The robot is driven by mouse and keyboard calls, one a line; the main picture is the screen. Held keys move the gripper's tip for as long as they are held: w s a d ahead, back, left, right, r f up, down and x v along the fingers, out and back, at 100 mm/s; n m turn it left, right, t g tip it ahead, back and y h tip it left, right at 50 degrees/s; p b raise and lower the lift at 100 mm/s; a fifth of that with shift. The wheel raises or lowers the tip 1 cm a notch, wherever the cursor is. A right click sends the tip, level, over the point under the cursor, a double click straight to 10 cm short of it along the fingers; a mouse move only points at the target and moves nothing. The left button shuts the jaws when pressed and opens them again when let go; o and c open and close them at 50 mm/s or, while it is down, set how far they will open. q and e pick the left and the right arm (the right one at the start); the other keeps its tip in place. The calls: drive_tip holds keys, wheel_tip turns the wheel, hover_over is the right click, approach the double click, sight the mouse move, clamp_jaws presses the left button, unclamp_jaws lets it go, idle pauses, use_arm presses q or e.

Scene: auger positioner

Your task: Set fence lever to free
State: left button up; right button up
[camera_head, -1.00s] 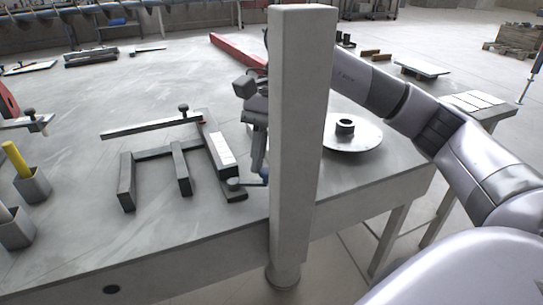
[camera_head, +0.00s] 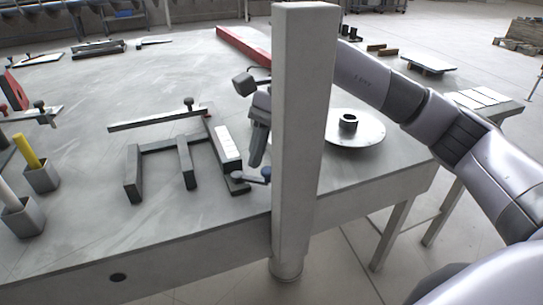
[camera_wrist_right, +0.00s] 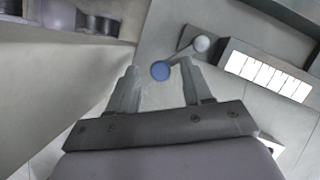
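The fence fixture (camera_head: 186,160) is a dark grey frame on the table with a long bar and a white scale strip. At its right front end is a short lever with a blue knob (camera_head: 265,173). In the right wrist view the lever runs from a grey ball end (camera_wrist_right: 201,43) down-left to the blue knob (camera_wrist_right: 160,70). My right gripper (camera_wrist_right: 158,72) is open, its fingers on either side of the knob in that view. Contact cannot be told. In the head view the right gripper (camera_head: 257,160) is just above the lever, partly behind the pillar. My left gripper is out of view.
A grey upright pillar (camera_head: 302,150) hides part of my right arm. A round disc (camera_head: 355,130) lies to its right, and a red bar (camera_head: 243,45) lies behind. Grey cups (camera_head: 40,180) stand at the left. The table between the cups and fixture is clear.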

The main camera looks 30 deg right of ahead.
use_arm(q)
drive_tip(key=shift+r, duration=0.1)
use_arm(e)
drive_tip(key=shift+r, duration=0.15)
use_arm(q)
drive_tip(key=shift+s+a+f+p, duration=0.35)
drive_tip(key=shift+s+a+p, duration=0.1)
drive_tip(key=shift+p, duration=0.2)
use_arm(e)
drive_tip(key=v, duration=0.7)
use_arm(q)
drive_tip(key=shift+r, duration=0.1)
